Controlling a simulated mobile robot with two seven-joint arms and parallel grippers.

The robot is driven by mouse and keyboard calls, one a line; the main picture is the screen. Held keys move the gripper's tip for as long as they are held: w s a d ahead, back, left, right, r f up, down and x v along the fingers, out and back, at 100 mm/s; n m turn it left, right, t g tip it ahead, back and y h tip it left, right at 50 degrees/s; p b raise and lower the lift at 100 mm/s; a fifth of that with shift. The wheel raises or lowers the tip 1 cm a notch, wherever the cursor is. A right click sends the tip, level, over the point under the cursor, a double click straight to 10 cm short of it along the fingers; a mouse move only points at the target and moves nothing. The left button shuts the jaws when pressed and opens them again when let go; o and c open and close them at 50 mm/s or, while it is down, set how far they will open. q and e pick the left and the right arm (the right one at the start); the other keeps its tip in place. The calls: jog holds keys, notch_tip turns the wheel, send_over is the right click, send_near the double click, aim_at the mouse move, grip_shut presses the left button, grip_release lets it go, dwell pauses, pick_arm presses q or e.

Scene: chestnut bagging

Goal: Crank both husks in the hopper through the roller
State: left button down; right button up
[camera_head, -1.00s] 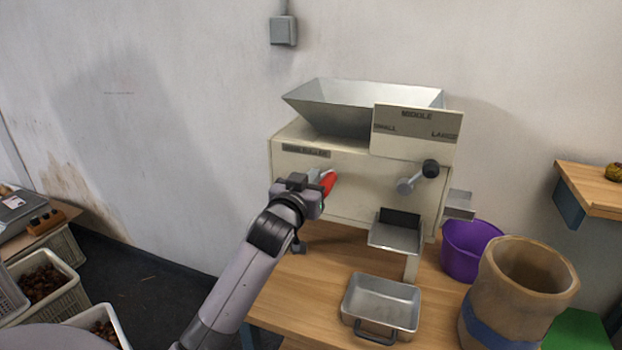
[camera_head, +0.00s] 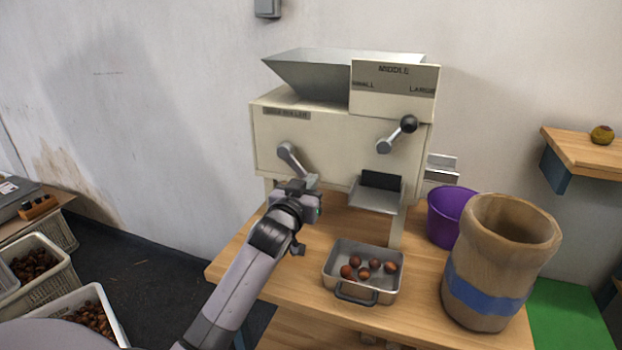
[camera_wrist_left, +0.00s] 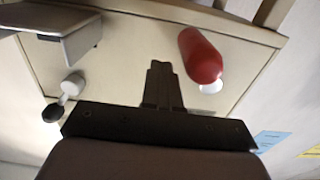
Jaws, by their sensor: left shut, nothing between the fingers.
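The cream roller machine (camera_head: 325,150) stands on the wooden table with its metal hopper (camera_head: 310,75) on top; the hopper's inside is hidden, so I see no husks in it. The crank's grey arm (camera_head: 290,158) points down and right on the front. Its red handle (camera_wrist_left: 200,55) shows in the left wrist view, and my gripper hides it in the head view. My left gripper (camera_head: 312,198) is shut and empty, its fingers (camera_wrist_left: 163,85) beside the handle and apart from it. A metal tray (camera_head: 337,288) below the chute (camera_head: 375,196) holds several brown chestnuts. My right gripper is out of view.
A selector lever (camera_head: 397,135) sits at the machine's right front. A purple bucket (camera_head: 447,215) and an open brown sack (camera_head: 490,270) with a blue band stand right of the tray. A round husk (camera_head: 602,135) lies on the shelf (camera_head: 585,150). Chestnut crates are at lower left.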

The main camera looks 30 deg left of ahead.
pick_arm(q)
jog(key=r+p+v, duration=0.1)
jog(key=p+v, duration=0.5)
jog(key=v, duration=0.6)
jog(key=shift+d+r, duration=0.3)
jog(key=shift+r, duration=0.1)
jog(key=shift+f, duration=0.1)
jog(key=s+d+f+m+g+h, duration=0.2)
jog(key=s+d+f, duration=0.4)
jog(key=s+f, duration=0.3)
jog(key=s+d+f+m+g+h, duration=0.3)
jog(key=s+f, duration=0.6)
jog(key=f, duration=0.5)
jog(key=d+g+h, duration=0.1)
jog(key=d+g, duration=0.1)
jog(key=d, duration=0.1)
jog(key=shift+s+d+f, duration=0.2)
jog(key=shift+s+d, duration=0.2)
